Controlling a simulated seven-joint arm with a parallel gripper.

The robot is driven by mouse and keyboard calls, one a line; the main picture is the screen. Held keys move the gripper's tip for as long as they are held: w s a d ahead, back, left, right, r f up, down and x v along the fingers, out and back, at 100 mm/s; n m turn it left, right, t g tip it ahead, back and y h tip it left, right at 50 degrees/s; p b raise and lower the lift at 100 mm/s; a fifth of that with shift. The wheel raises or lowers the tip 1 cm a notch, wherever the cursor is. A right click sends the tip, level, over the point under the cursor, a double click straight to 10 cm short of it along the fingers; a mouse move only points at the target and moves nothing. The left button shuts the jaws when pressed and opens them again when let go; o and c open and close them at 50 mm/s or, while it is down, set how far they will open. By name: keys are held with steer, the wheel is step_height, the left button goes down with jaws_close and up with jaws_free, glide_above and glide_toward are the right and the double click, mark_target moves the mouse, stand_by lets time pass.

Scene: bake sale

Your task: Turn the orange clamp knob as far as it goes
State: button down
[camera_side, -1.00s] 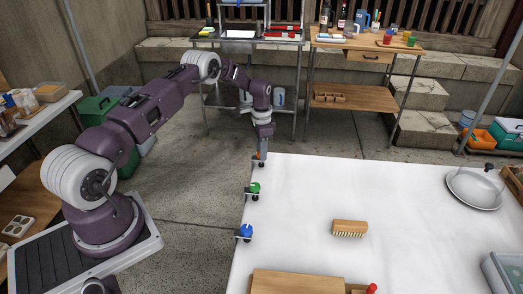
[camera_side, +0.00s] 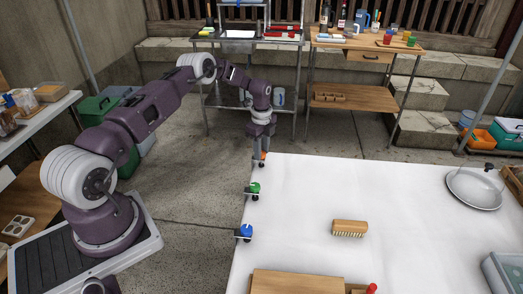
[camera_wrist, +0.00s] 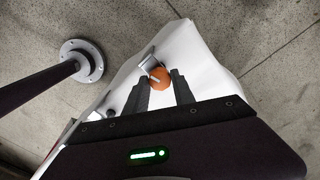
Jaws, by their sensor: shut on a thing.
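The orange clamp knob (camera_side: 263,155) is at the far left corner of the white-topped table. In the wrist view the orange knob (camera_wrist: 159,77) sits between the tips of my two dark fingers, with a metal clamp piece just beyond it. My gripper (camera_side: 259,158) points down over it and is shut on the knob; in the wrist view my gripper (camera_wrist: 160,84) hides part of the knob's sides. How far the knob is turned cannot be told.
A green clamp knob (camera_side: 254,188) and a blue clamp knob (camera_side: 245,231) sit along the same left edge. A brush (camera_side: 350,228), a wooden board (camera_side: 297,283) and a metal lid (camera_side: 475,188) lie on the table (camera_side: 310,195). The table's middle is mostly clear.

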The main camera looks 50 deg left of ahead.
steer(key=shift+m, duration=1.6)
steer(key=c, duration=1.1)
jaws_free()
steer(key=shift+o, duration=0.2)
steer(key=shift+r, duration=0.1)
